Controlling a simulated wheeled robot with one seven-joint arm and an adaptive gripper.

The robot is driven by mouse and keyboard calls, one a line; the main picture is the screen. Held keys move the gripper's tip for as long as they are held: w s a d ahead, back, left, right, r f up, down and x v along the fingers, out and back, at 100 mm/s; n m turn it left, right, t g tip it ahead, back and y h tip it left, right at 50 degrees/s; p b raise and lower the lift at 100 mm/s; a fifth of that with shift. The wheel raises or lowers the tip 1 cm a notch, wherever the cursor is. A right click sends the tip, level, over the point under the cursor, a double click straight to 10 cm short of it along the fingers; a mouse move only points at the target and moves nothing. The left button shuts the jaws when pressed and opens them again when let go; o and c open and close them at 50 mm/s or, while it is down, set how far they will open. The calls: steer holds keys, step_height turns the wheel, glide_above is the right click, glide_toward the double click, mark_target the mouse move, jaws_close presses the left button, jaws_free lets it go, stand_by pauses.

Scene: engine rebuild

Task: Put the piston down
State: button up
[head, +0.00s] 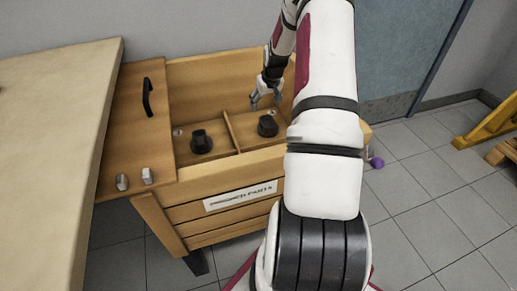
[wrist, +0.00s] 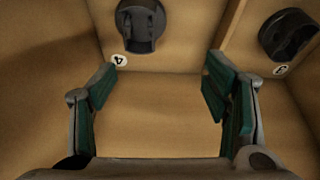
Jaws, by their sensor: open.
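A dark piston (head: 267,125) stands in the right compartment of the wooden parts box (head: 234,166). A second dark piston (head: 201,141) stands in the left compartment, across a thin divider (head: 232,131). My gripper (head: 265,98) is over the right compartment, behind the right piston. In the wrist view my gripper (wrist: 160,85) is open, with only bare wood between its green-padded fingers. One piston (wrist: 141,22) shows beyond the fingertips beside a "4" label, apart from them. The other piston (wrist: 290,35) is at the upper right beside a "3" label.
The box's slid-aside lid (head: 135,125) has a black handle, and two small silvery pieces lie near its front end. A pale worktop (head: 50,150) is at the left. My arm covers the box's right side. A purple ball (head: 377,162) is on the tiled floor.

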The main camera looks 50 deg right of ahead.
steer(key=a+r+n+g, duration=0.1)
steer(key=a+r+n, duration=0.1)
steer(key=a+r, duration=1.35)
steer(key=s+a+r+n, duration=0.1)
steer(key=s+a+r, duration=0.35)
steer(key=a, duration=0.35)
steer(key=s+a+r, duration=0.3)
steer(key=a+r, duration=0.2)
steer(key=a, duration=0.2)
steer(key=s+a+r+n+g+y, duration=0.1)
steer(key=s+a, duration=0.7)
steer(key=s, duration=0.5)
steer(key=s+a+r+n+g+y, duration=0.1)
steer(key=s+a, duration=0.7)
steer(key=s, duration=0.5)
steer(key=shift+s+r+n, duration=0.2)
steer(key=shift+s+n, duration=0.1)
steer(key=shift+s, duration=0.05)
